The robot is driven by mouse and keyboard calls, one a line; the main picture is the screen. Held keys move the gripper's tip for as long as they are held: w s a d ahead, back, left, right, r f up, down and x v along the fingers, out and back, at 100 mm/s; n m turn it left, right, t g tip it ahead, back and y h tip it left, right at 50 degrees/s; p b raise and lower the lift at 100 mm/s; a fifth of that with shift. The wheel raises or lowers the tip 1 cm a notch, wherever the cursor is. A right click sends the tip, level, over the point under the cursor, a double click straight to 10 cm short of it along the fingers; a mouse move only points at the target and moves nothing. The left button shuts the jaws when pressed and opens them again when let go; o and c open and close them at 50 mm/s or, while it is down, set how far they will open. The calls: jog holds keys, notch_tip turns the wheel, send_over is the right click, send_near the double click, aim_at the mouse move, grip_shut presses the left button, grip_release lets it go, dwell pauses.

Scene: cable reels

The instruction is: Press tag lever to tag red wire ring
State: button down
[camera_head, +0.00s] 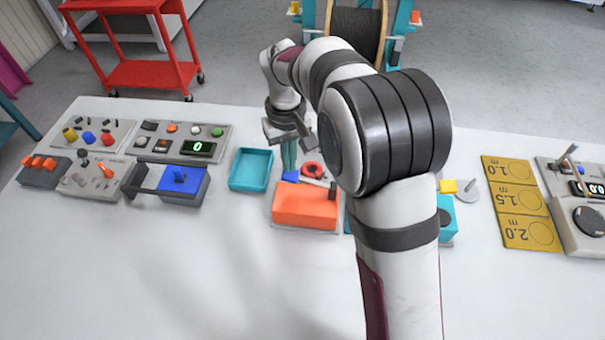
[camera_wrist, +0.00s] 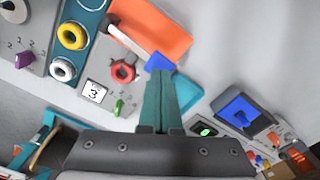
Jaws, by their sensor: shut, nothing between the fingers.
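The orange tagging box (camera_head: 305,206) stands on the table near the middle of the head view. It also shows in the wrist view (camera_wrist: 165,27). A blue piece (camera_head: 290,176), which looks like the tag lever, is at its far left corner and also shows in the wrist view (camera_wrist: 159,63). The red wire ring (camera_head: 312,169) lies flat beside it, on a grey plate, and shows in the wrist view (camera_wrist: 123,71). My gripper (camera_head: 289,167) is shut and empty, pointing down. Its teal fingertips overlap the blue piece's edge in the wrist view (camera_wrist: 160,78); contact is unclear.
An empty teal tray (camera_head: 251,169) is left of the box. Control panels (camera_head: 182,142) and a blue device (camera_head: 181,186) are further left. Yellow length plates (camera_head: 515,200) are on the right. My arm hides the table's middle right. The front table is clear.

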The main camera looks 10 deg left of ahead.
jog(key=shift+f, duration=3.15)
notch_tip(320, 180, up, 12)
jog(key=shift+r, duration=0.1)
jog(key=c, duration=1.5)
grip_release()
jog(key=shift+c, duration=0.2)
